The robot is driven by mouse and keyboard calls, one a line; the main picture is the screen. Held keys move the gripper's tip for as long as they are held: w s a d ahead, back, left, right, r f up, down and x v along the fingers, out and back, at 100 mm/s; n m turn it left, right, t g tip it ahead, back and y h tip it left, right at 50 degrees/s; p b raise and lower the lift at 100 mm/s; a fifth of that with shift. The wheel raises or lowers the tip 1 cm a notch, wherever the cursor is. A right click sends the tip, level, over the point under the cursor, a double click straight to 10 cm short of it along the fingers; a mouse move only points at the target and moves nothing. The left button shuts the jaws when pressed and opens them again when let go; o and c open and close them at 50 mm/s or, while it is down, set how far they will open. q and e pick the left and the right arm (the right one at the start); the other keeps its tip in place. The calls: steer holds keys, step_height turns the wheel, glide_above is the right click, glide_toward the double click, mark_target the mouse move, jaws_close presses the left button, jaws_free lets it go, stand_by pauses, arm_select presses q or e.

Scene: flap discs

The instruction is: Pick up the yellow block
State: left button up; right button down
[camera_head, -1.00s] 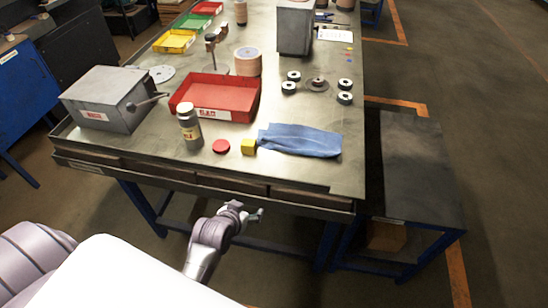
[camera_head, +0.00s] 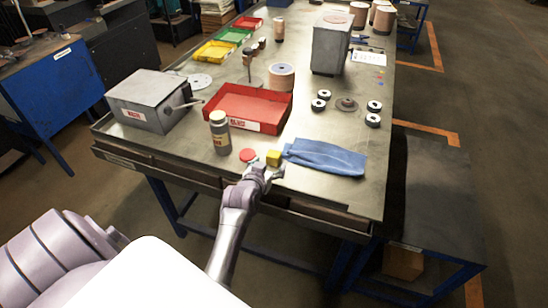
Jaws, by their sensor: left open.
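The yellow block (camera_head: 273,158) is a small cube on the metal workbench (camera_head: 340,200) near its front edge. It sits between a red round disc (camera_head: 247,155) on the left and a blue cloth (camera_head: 325,157) on the right. My left gripper (camera_head: 267,172) is at the bench's front edge, just in front of the block in the picture. It is open and nothing shows between its fingers. Whether a finger touches the block I cannot tell. My right gripper is not in view.
A bottle (camera_head: 220,133) stands left of the red disc. A red tray (camera_head: 247,108) lies behind it, and a grey metal box (camera_head: 149,99) is at the left. Several dark rings (camera_head: 318,104) lie behind the cloth. The bench's front right corner is clear.

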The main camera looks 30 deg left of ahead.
mark_target(272, 160)
arm_select(q)
steer(key=x, duration=0.4)
steer(key=shift+w+a+f+p, duration=0.2)
steer(key=shift+w+a+p, duration=0.05)
steer(key=shift+a+p, duration=0.1)
steer(key=c, duration=1)
steer(key=shift+r, duration=0.1)
steer(key=shift+c, duration=0.2)
